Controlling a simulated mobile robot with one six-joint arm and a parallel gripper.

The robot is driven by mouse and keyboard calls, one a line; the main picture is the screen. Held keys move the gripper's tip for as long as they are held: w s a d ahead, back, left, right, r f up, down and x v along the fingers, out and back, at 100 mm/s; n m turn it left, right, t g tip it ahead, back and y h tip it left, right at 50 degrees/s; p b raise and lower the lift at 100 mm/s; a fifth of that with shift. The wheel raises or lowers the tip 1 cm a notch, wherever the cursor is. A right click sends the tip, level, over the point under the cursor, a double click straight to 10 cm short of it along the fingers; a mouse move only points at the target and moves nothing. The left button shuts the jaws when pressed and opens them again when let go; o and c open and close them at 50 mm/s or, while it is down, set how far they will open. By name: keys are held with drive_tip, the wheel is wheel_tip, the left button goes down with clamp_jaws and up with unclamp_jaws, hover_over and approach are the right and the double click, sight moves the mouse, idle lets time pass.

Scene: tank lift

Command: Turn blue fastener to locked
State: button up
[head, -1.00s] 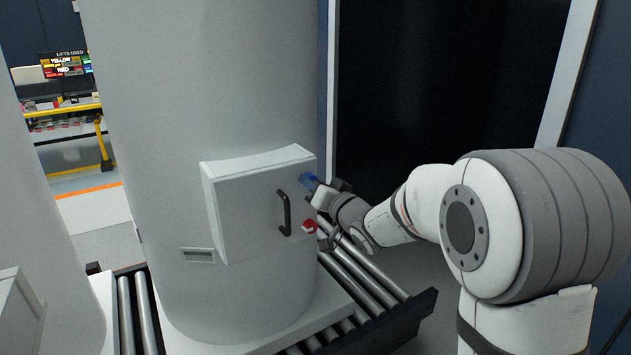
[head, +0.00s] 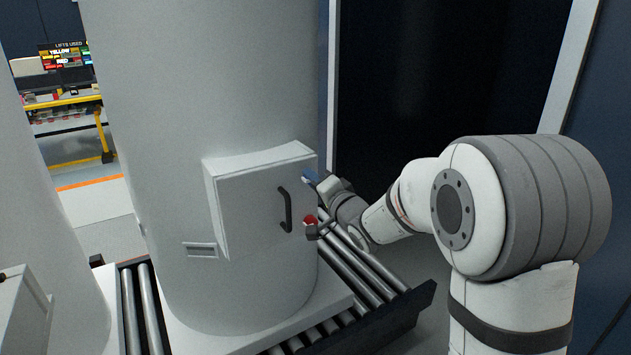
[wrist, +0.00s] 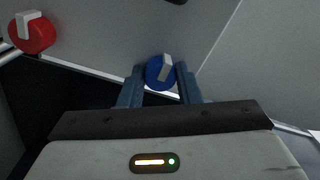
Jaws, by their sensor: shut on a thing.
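The blue fastener (wrist: 155,75) is a round knob with a white bar, on the front of a grey box (head: 240,205) fixed to a large tank. In the wrist view my gripper (wrist: 160,80) has a finger on each side of the blue knob and is shut on it. The white bar is tilted slightly from upright in that view.
A red fastener (wrist: 33,33) with a white bar sits below the blue one; it also shows in the head view (head: 309,222). A black handle (head: 286,210) is on the box door. Rollers (head: 365,265) run beneath the tank. A dark opening lies behind the arm.

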idle(0.3)
drive_tip(key=o, duration=1)
drive_tip(key=shift+c, duration=0.2)
drive_tip(key=shift+d, duration=0.1)
drive_tip(key=b+v, duration=0.1)
drive_tip(key=v, duration=0.6)
drive_tip(key=shift+s+d, duration=0.2)
drive_tip(key=shift+s, duration=0.1)
